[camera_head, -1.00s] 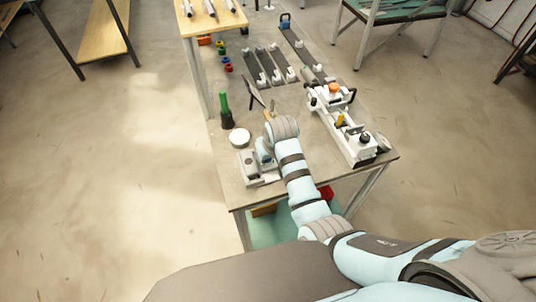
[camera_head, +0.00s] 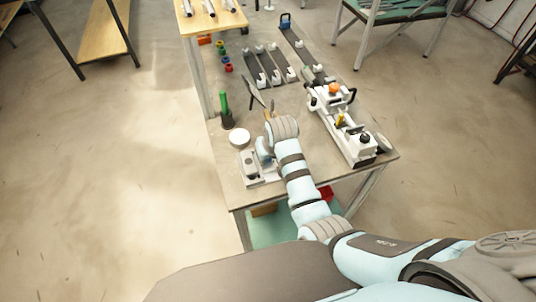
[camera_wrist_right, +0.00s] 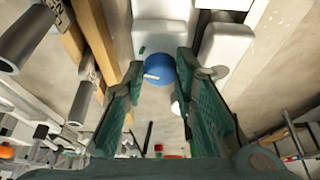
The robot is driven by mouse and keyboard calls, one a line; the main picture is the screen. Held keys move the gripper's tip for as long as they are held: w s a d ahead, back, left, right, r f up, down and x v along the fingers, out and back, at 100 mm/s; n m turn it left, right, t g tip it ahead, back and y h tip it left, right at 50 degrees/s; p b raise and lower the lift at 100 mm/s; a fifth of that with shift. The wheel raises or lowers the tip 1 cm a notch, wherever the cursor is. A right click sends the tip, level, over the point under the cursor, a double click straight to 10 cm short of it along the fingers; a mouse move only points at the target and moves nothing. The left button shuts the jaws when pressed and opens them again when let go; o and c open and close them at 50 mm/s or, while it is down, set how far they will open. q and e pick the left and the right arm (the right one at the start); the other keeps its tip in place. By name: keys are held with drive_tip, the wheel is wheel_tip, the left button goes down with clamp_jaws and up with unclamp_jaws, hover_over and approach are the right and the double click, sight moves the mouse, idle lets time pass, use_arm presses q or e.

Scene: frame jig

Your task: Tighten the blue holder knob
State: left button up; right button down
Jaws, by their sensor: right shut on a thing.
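The blue holder knob (camera_wrist_right: 159,69) shows in the right wrist view, between the two dark green finger pads of my right gripper (camera_wrist_right: 160,85). The gripper is shut on it, and the pads cover its sides. White holder blocks (camera_wrist_right: 222,45) lie just beyond the knob. In the head view my right arm reaches over the near left part of the workbench. Its wrist hides the knob, and a white block (camera_head: 252,172) stands beside it at the bench's near edge. My left gripper is not in view.
A white fixture (camera_head: 350,135) with an orange knob stands right of my arm on the bench. A green-handled tool (camera_head: 225,108) and a white round piece (camera_head: 239,137) stand to the left. Long dark plates (camera_head: 272,65) lie farther back.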

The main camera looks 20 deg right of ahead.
idle(0.8)
drive_tip(key=c, duration=1.3)
unclamp_jaws()
